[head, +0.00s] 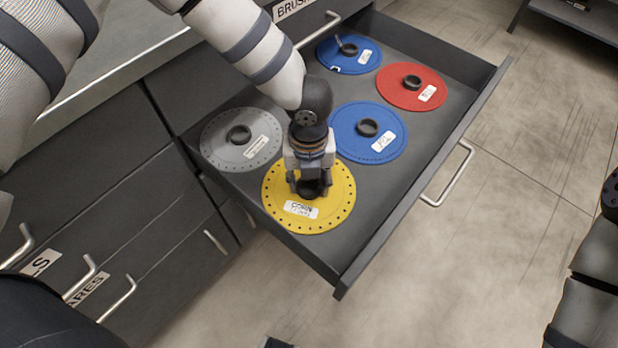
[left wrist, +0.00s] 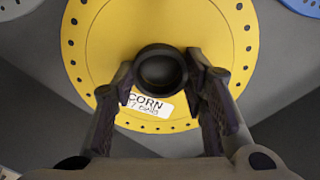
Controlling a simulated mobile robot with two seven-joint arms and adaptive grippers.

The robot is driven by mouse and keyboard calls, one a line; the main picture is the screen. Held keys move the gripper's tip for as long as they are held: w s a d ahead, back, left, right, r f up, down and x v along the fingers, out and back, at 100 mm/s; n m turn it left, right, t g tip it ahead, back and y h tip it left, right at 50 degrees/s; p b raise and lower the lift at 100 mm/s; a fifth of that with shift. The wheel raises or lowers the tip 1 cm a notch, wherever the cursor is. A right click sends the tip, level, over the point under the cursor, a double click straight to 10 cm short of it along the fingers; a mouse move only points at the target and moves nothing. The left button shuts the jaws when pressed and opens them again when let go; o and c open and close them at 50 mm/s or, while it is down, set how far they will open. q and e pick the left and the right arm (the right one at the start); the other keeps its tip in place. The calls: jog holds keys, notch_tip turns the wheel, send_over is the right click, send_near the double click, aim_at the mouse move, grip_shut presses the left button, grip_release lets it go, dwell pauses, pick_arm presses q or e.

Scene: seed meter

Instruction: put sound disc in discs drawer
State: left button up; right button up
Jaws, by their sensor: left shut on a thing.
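The open drawer (head: 455,128) holds several flat discs, each with a black ring hub and a white label. My left gripper (head: 309,187) is shut on the hub of the yellow disc (head: 335,212), which lies at the drawer's near end. In the left wrist view the yellow disc (left wrist: 110,45) has a label reading CORN, and the fingers (left wrist: 162,80) sit on both sides of its hub. A whole blue disc (head: 385,152) lies behind it. Another blue disc (head: 330,60) at the far end has a notch in its rim. My right gripper is not clearly in view.
A grey disc (head: 225,155) and a red disc (head: 430,78) also lie in the drawer. Closed drawers with handles (head: 118,300) are at the left, below a grey worktop (head: 130,62). Part of my right arm shows at the right edge.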

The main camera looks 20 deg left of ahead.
aim_at(309, 191)
pick_arm(q)
jog(key=o, duration=1.2)
jog(key=shift+f, duration=0.1)
notch_tip(309, 191, up, 12)
jog(key=shift+r+p, duration=0.15)
jog(key=shift+p, duration=0.8)
pick_arm(e)
jog(key=shift+w+r+t, duration=0.4)
jog(key=shift+w+r, duration=0.6)
jog(key=shift+r, duration=0.1)
